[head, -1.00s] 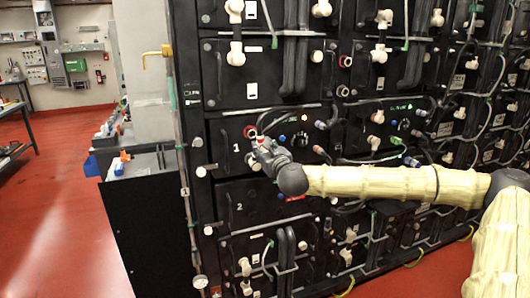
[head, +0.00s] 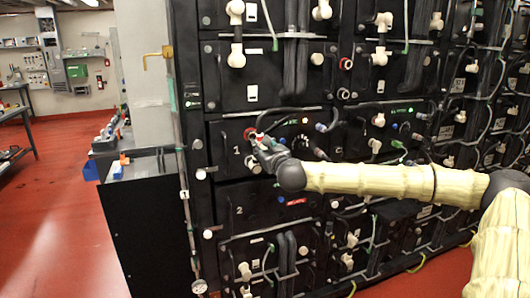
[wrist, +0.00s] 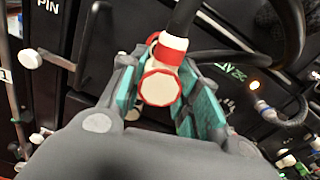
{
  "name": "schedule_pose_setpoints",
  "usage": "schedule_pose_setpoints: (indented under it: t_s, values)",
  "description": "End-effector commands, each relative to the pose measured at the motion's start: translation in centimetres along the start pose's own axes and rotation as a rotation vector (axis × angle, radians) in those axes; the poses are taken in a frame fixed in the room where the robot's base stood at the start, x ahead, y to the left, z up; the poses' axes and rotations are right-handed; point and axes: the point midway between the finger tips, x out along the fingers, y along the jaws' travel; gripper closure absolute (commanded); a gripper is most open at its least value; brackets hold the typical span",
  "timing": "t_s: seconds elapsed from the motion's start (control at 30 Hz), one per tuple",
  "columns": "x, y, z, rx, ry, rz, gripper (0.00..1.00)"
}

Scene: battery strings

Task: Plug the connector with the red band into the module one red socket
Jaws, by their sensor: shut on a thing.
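My gripper (head: 258,140) is at the module marked 1, in the upper left part of the black battery rack. In the wrist view my gripper (wrist: 165,88) has its teal-padded fingers on both sides of the connector with the red band (wrist: 160,86), a pale elbow plug with a black cable running up. A red ring (head: 249,133), seemingly the module one red socket, shows beside my fingertips in the head view. In the wrist view a red part (wrist: 152,38) shows just behind the connector. The connector hides the contact, so I cannot tell whether it is seated.
Black cables (wrist: 235,57) run close to my fingers on the right. A pale knob (wrist: 31,60) is at the left. Red floor (head: 65,240) lies open left of the rack.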

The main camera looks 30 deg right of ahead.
Motion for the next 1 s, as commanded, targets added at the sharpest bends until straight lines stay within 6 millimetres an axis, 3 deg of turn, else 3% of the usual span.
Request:
schedule_pose_setpoints:
  t_s: [0.5, 1.0]
  values:
    - [3.2, 0.0, 0.0, 0.0, -0.001, 0.0, 0.97]
    - [3.5, 0.0, 0.1, 0.001, -0.001, 0.001, 0.97]
